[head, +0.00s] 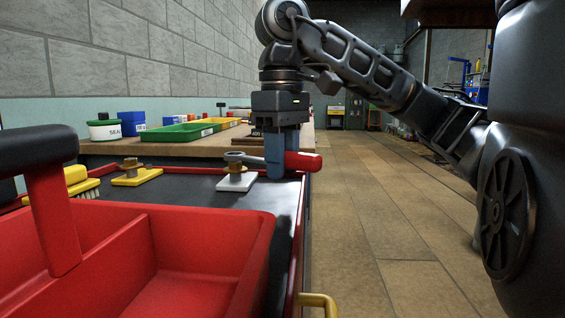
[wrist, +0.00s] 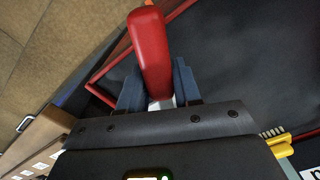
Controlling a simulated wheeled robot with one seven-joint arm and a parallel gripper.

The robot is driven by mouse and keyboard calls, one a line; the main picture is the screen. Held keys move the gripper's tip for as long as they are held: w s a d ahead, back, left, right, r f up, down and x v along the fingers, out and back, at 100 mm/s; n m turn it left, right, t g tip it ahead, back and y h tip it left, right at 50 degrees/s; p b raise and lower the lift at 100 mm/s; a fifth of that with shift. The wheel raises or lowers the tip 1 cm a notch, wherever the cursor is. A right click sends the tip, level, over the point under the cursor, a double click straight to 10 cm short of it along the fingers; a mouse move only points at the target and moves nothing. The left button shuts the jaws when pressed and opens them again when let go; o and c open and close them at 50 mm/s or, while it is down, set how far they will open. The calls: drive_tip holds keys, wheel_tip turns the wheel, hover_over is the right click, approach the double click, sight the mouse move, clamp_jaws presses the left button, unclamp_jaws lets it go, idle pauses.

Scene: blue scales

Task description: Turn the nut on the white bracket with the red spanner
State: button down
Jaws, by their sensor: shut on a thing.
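The red spanner (head: 302,161) has a red handle and a grey head. My gripper (head: 282,158) is shut on its handle, and the spanner lies roughly level, with its head pointing left. The grey head is at the top of the nut (head: 236,169) on the white bracket (head: 236,184). I cannot tell whether the head is around the nut or just above it. The bracket stands on the dark cart top near its right edge. In the wrist view the red handle (wrist: 150,50) sits between my blue fingers (wrist: 158,88); the spanner's head is hidden there.
A yellow bracket (head: 135,177) with its own nut stands left of the white one. A yellow brush (head: 82,188) lies farther left. A large red tray (head: 190,232) fills the front. A workbench behind holds a green bin (head: 180,133) and other containers. Open floor lies right.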

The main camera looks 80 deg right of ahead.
drive_tip(key=shift+r+p, duration=1.1)
drive_tip(key=shift+r, duration=1.05)
